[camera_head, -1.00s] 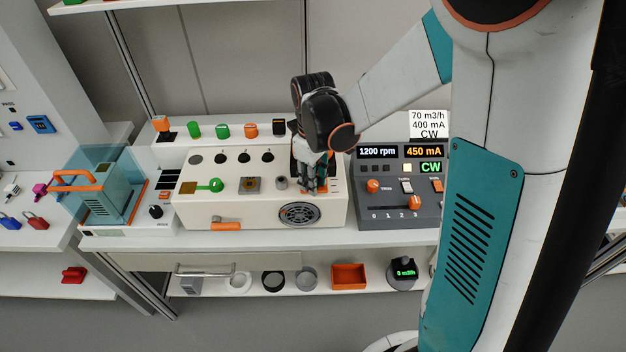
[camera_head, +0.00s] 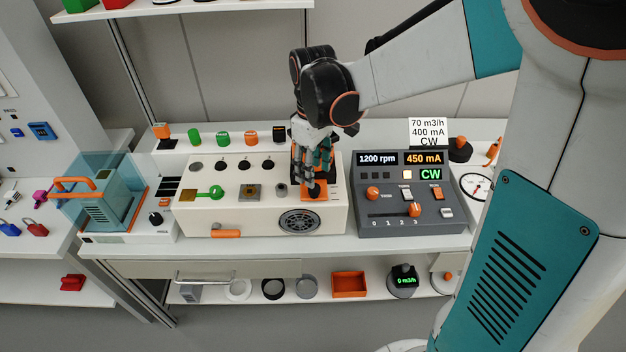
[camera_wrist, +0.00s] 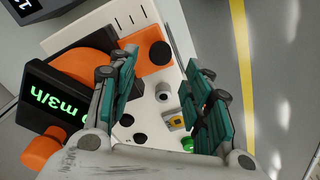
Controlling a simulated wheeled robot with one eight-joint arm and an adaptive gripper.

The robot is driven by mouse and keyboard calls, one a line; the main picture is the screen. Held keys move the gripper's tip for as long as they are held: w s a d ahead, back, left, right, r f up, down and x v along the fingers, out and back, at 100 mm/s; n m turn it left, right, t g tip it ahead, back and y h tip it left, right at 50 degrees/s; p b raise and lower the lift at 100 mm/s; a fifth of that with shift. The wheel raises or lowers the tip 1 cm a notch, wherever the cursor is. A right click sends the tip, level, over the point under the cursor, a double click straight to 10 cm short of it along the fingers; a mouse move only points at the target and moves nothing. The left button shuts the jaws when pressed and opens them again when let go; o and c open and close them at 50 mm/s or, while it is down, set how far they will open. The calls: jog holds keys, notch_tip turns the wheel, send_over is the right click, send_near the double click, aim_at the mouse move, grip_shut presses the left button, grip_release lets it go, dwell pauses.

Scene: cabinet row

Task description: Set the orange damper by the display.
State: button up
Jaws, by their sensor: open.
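An orange plate with a round black knob or hole (camera_wrist: 158,62) lies at one end of the cream box (camera_wrist: 185,40). It also shows under my fingers in the head view (camera_head: 314,194). Beside it in the wrist view is a black display (camera_wrist: 50,108) reading green m3/h, its first digit partly covered by my finger. An orange disc (camera_wrist: 85,60) and an orange knob (camera_wrist: 42,150) sit against this display. I cannot tell which orange part is the damper. My gripper (camera_wrist: 163,68) is open and empty above the box; it also shows in the head view (camera_head: 315,182), hiding the display.
A grey console (camera_head: 410,190) reading 1200 rpm and 450 mA stands right of the box. A card (camera_head: 428,133) reads 70 m3/h, 400 mA, CW. A clear-covered unit (camera_head: 100,195) stands left. Another m3/h meter (camera_head: 404,281) sits on the lower shelf.

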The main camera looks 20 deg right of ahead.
jog(key=shift+r, duration=2.6)
jog(key=s+r+m+t, duration=0.3)
jog(key=s+m+t, duration=0.4)
jog(key=s, duration=0.9)
jog(key=shift+d+r, duration=0.15)
